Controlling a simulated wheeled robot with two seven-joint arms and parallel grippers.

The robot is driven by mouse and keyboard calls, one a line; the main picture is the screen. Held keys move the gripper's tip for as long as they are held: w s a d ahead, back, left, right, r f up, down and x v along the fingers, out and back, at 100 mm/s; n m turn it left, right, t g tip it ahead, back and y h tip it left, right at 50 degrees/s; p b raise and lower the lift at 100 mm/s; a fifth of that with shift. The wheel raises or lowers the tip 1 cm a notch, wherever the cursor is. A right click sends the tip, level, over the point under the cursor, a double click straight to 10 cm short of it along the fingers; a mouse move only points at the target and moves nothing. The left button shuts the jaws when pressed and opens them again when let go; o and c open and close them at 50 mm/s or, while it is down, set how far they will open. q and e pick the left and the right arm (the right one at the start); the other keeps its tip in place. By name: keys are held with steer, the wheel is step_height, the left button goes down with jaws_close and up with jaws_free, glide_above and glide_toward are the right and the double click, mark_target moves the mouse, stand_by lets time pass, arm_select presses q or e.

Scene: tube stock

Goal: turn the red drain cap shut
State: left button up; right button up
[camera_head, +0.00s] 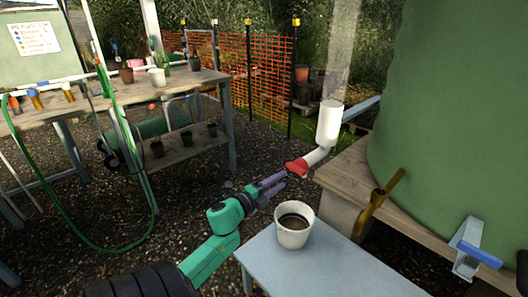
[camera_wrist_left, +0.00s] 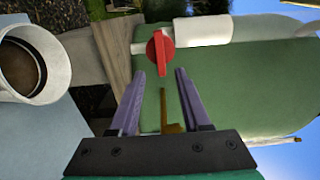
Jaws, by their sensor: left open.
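The red drain cap (camera_head: 296,168) sits at the lower end of a white elbow pipe (camera_head: 318,157) below a vertical white pipe (camera_head: 329,122). In the left wrist view the cap (camera_wrist_left: 154,50) shows as a red disc with a raised grip bar across it. My left gripper (camera_head: 279,180) is open and empty, its purple fingers pointing at the cap. In the left wrist view the gripper (camera_wrist_left: 160,74) has its fingertips on either side of the cap's line, just short of it, with no visible contact. My right gripper is not in view.
A white pot (camera_head: 293,226) stands on a light blue table (camera_head: 318,265) right of my left arm. A large green tank (camera_head: 455,115) stands on a wooden platform (camera_head: 345,172) with a brown spout (camera_head: 380,200). A potting bench (camera_head: 150,95) is at the left.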

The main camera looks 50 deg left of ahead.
arm_select(q)
steer(key=s, duration=0.8)
steer(key=shift+d, duration=0.1)
